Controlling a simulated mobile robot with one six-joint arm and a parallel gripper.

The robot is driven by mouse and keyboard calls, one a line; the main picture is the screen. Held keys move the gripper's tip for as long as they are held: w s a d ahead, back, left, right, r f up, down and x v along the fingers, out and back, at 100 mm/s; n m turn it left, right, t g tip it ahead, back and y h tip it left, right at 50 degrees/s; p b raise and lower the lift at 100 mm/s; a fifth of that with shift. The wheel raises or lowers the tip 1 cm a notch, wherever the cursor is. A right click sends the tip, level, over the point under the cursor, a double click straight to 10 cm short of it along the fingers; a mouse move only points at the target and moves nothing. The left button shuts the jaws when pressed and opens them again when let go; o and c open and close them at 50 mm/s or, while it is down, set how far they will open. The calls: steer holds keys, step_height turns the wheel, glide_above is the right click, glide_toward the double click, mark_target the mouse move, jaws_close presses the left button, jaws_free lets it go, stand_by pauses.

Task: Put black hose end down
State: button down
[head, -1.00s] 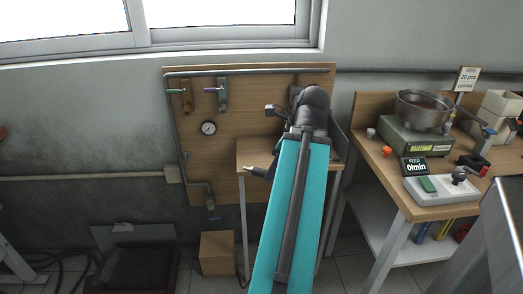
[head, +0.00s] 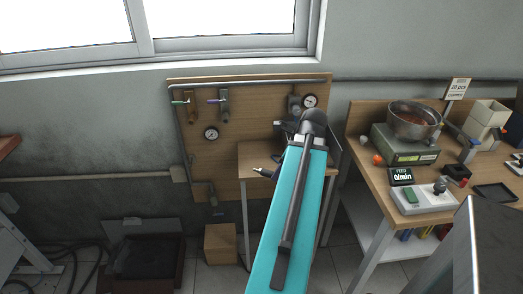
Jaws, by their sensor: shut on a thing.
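My teal arm reaches up the middle of the head view to a dark wrist in front of the wooden board. My gripper (head: 274,174) shows only as a dark shape at the left of the arm, over the small wooden table (head: 258,152); its fingers are mostly hidden. It is shut on the black hose end (head: 262,172), whose pale tip points left. Whether the hose end touches the tabletop I cannot tell. The rest of the hose is hidden behind my arm.
A cardboard box (head: 220,243) stands below. The right bench (head: 372,185) holds a scale with a metal bowl (head: 414,120).

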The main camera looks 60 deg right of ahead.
steer(key=shift+d+f+p, duration=0.15)
steer(key=shift+d+p, duration=0.1)
steer(key=shift+p, duration=0.15)
steer(key=w+d+p, duration=0.1)
steer(key=w+d, duration=0.2)
steer(key=w, duration=0.1)
steer(key=w+d+f+p, duration=0.1)
steer(key=w+d, duration=0.2)
steer(key=w, duration=0.1)
steer(key=w+d+p, duration=0.1)
steer(key=w+d, duration=0.3)
steer(key=shift+w+d+f, duration=0.1)
steer(key=shift+w+f, duration=0.05)
steer(key=shift+f, duration=0.1)
stand_by(0.4)
steer(key=shift+f, duration=0.1)
steer(key=shift+f+p, duration=0.5)
steer(key=shift+f, duration=1.15)
steer(key=shift+f, duration=0.15)
